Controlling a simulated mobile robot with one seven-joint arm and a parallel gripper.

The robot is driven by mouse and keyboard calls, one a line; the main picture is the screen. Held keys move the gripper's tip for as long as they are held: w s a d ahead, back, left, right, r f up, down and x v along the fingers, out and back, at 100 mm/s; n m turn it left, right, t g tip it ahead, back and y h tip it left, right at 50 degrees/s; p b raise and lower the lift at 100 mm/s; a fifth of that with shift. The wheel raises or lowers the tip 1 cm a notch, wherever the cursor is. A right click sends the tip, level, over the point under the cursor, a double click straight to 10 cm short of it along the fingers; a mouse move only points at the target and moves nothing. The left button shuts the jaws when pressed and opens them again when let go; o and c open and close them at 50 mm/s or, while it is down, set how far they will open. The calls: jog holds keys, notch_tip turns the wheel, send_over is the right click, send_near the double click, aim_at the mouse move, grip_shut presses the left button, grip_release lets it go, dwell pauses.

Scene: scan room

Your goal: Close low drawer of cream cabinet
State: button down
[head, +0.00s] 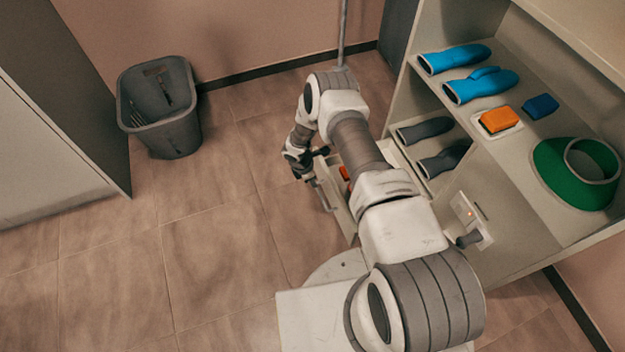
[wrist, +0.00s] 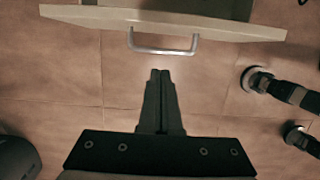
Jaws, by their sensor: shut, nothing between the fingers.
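The cream cabinet (head: 470,120) stands at the right in the head view. Its low drawer (head: 338,196) is pulled out, with an orange item (head: 344,173) inside; my arm hides much of it. In the wrist view the drawer front (wrist: 80,17) crosses the top, with a grey bar handle (wrist: 163,50) on it. My gripper (wrist: 160,72) is shut and empty, its tips just short of the handle and apart from it in the picture. In the head view my gripper (head: 312,180) is beside the drawer front, on its outer side.
A dark grey bin (head: 165,130) stands at the back left. A grey cabinet (head: 45,150) is at the far left. Blue and grey gloves, an orange box (head: 499,119) and a green collar (head: 560,175) lie on the shelves. The floor (head: 210,250) left of the drawer is clear.

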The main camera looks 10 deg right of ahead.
jog(key=w+d+f+b, duration=0.1)
jog(key=d+f+b, duration=0.1)
jog(key=d+f, duration=0.3)
jog(key=shift+b, duration=0.3)
jog(key=shift+d, duration=0.2)
